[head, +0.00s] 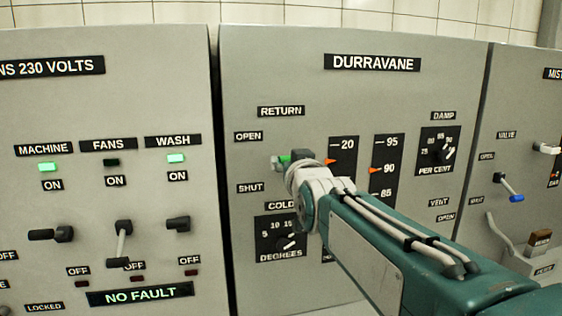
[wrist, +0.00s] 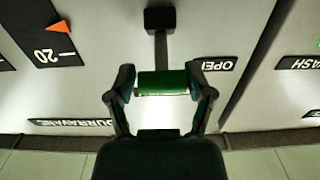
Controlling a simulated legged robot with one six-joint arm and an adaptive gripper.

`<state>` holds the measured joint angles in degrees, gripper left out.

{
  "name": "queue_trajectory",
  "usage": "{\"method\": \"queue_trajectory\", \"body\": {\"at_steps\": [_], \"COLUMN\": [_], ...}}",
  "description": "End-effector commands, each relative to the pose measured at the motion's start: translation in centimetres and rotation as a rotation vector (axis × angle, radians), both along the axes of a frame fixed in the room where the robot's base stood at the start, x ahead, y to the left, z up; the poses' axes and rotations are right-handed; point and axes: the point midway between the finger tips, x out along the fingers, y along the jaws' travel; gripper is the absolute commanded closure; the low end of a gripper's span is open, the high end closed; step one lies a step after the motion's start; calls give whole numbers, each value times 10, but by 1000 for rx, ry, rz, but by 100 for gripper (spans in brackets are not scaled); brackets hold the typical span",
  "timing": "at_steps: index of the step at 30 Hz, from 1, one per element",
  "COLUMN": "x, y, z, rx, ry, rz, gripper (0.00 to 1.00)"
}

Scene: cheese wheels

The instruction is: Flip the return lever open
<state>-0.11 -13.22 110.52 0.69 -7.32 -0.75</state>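The return lever has a green handle (wrist: 163,82) on a grey shaft that runs to a black pivot block (wrist: 160,19) in the wrist view. My gripper (wrist: 163,85) has one finger at each end of the green handle, with the handle filling the space between them. In the head view, my gripper (head: 284,163) is at the lever, just right of and between the OPEN label (head: 248,136) and the SHUT label (head: 250,188). A bit of green handle (head: 284,158) shows there. My wrist hides much of the lever, so its exact angle is hard to tell.
The DURRAVANE panel (head: 400,95) has black scales with orange pointers right of my gripper and a COLD dial (head: 281,240) below it. The left panel (head: 120,200) has several switches. The right panel has a blue-tipped lever (head: 511,188).

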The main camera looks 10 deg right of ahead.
Motion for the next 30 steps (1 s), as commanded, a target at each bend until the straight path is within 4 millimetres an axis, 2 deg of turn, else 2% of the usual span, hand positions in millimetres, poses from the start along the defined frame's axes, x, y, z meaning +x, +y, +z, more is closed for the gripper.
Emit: {"method": "queue_trajectory", "body": {"at_steps": [1,2,3,11,22,30], "x": [0,0,0,1,5,5], "y": [0,0,0,0,0,0], "z": [0,0,0,1,9,10], "rx": [0,0,1,1,1,1], "ry": [0,0,0,17,166,182], "rz": [0,0,0,1,1,0], "gripper": [78,92,94,94,94,94]}}
